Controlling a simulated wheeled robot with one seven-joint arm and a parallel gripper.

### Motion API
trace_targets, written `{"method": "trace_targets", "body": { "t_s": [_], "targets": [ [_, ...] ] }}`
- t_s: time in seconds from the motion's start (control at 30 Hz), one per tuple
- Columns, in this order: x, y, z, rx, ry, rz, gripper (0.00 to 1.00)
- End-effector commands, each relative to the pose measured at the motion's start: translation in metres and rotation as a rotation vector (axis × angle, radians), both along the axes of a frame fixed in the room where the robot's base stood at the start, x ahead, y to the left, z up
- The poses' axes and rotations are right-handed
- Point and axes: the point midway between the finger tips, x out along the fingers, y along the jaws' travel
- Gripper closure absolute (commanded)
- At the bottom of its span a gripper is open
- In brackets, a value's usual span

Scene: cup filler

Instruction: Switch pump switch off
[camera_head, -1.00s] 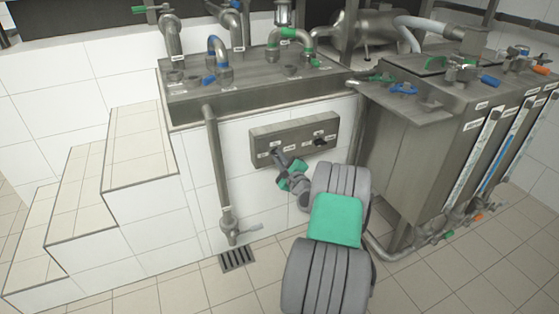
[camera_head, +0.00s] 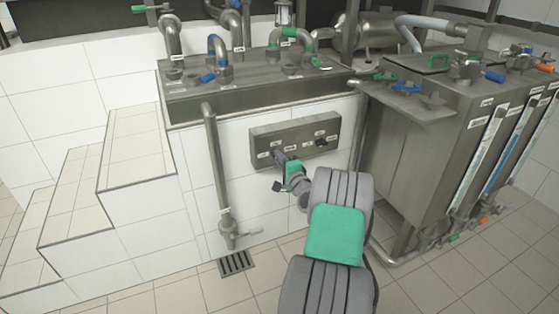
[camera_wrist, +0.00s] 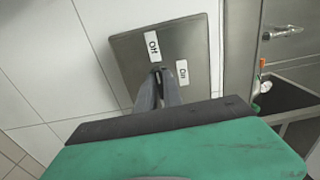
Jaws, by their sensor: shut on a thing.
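A metal switch box (camera_head: 262,134) is mounted on the white tiled wall, left of the tanks. My gripper (camera_head: 280,157) is at the left end of its front face. In the wrist view, my gripper (camera_wrist: 164,88) has its two fingers close together on the dark pump switch (camera_wrist: 158,72), and they hide most of it. The "Off" label (camera_wrist: 152,46) is above the fingertips and the "On" label (camera_wrist: 182,72) is to their right. Which label the switch points at cannot be told. A second black knob (camera_head: 321,142) sits free at the box's right end.
A steel counter (camera_head: 185,112) with pipes and valves stands above the box. A vertical drain pipe (camera_head: 216,165) is left of my gripper, with a floor grate (camera_head: 236,262) below. Steel tanks (camera_head: 400,165) stand at the right. Tiled steps (camera_head: 140,150) are at the left.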

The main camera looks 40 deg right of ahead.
Motion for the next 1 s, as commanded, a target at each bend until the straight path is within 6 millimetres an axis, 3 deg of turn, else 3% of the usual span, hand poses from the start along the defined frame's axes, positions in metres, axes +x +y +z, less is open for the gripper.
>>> {"method": "trace_targets", "body": {
  "t_s": [0.43,0.47,0.7,1.0],
  "targets": [
    [-0.0001,0.0001,-0.0005,-0.011,0.004,0.0,1.0],
    [-0.0001,0.0001,-0.0005,-0.011,0.004,0.0,0.87],
    [-0.0002,0.0,-0.0003,-0.009,0.004,0.0,0.68],
    [-0.0043,0.0004,0.0005,-0.008,0.003,-0.001,0.67]
  ]
}}
